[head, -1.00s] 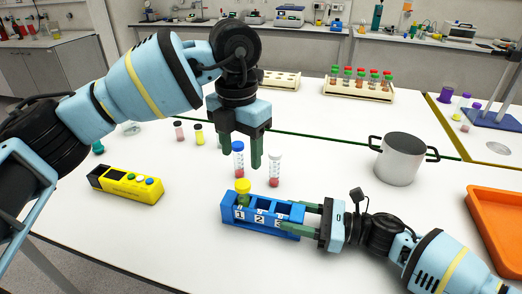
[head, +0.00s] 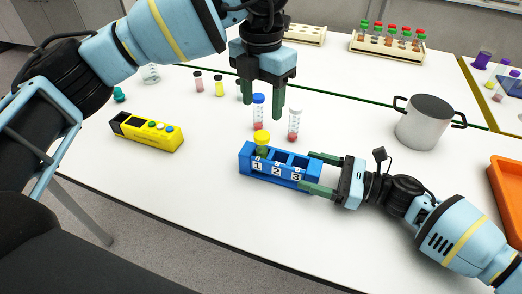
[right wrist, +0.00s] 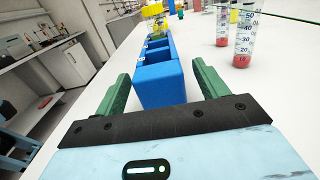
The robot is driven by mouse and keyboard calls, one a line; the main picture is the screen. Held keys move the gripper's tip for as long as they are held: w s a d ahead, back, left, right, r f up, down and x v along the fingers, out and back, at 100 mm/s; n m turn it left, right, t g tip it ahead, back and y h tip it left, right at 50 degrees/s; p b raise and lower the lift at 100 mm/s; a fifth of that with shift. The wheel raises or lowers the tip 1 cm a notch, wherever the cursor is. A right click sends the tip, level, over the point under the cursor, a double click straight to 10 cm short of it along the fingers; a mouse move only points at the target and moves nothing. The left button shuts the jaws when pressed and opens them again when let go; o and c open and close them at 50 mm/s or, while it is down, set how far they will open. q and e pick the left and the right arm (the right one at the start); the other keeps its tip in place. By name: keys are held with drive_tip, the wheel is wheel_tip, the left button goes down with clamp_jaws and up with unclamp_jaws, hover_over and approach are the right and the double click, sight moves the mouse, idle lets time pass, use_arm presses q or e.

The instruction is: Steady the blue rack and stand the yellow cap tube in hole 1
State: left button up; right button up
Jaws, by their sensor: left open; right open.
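The blue rack (head: 246,161) sits on the white table, with holes numbered 1, 2 and 3. The yellow cap tube (head: 262,138) stands in hole 1, looking upright; its lower part is hidden by the rack. It also shows at the far end of the rack in the right wrist view (right wrist: 153,11). My left gripper (head: 262,108) is open and empty, pointing down, above and behind the yellow cap. My right gripper (head: 309,171) is open, its fingers on either side of the rack's hole 3 end; in the right wrist view (right wrist: 160,78) gaps show beside the rack.
A blue-capped tube (head: 258,113) and a white-capped tube (head: 294,124) stand behind the rack. A yellow box (head: 146,133) is at left. A metal pot (head: 424,121) and an orange tray (head: 507,185) are at right. The table in front of the rack is clear.

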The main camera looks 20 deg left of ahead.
drive_tip(key=d, duration=1.1)
drive_tip(key=shift+s+d, duration=0.2)
drive_tip(key=shift+d, duration=0.05)
drive_tip(key=shift+s+f, duration=0.1)
